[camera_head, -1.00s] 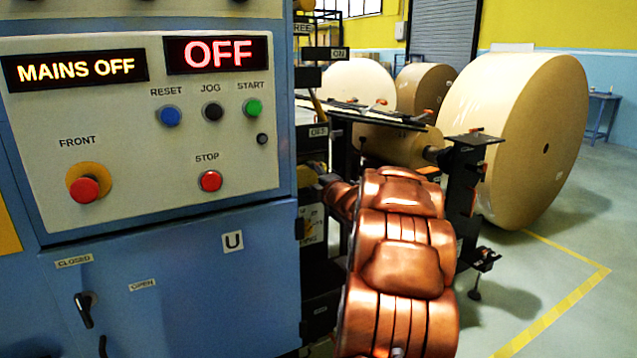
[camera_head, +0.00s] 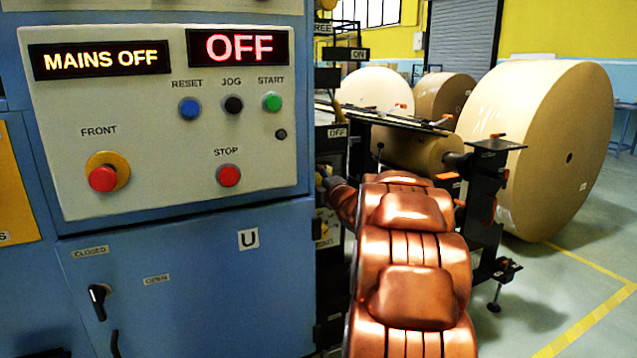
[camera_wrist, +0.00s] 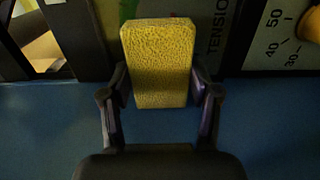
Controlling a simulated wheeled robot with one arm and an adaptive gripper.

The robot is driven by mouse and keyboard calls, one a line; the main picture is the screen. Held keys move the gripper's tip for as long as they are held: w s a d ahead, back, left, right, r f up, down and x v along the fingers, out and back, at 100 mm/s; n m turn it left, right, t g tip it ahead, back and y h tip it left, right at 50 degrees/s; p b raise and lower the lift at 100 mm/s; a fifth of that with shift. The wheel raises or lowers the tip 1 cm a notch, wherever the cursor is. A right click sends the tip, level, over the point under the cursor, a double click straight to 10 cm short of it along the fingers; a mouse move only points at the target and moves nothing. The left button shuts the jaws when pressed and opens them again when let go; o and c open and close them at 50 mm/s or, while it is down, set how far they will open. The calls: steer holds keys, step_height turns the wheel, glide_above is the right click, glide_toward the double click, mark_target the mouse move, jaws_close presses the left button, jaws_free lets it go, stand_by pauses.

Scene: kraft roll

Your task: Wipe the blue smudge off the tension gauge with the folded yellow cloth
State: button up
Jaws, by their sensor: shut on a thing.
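The folded yellow cloth (camera_wrist: 158,65) is held upright between the two fingers of my gripper (camera_wrist: 160,88) in the wrist view. The tension gauge (camera_wrist: 281,35) shows in part at the upper right of that view, with a pale face and numbers. The word TENSION runs up the panel just right of the cloth. I see no blue smudge; the cloth hides part of the panel behind it. I cannot tell whether the cloth touches the panel. In the head view my copper arm reaches toward the machine, and the cloth does not show clearly there.
A blue control cabinet (camera_head: 190,275) stands close on the left of my arm, with buttons and OFF displays. A black machine stand (camera_head: 483,200) is on the right. Large kraft rolls (camera_head: 545,130) stand behind it. Floor at the lower right is clear.

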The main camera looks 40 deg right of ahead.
steer(key=v, duration=0.6)
steer(key=shift+b, duration=0.35)
steer(key=v, duration=0.3)
stand_by(0.6)
stand_by(0.4)
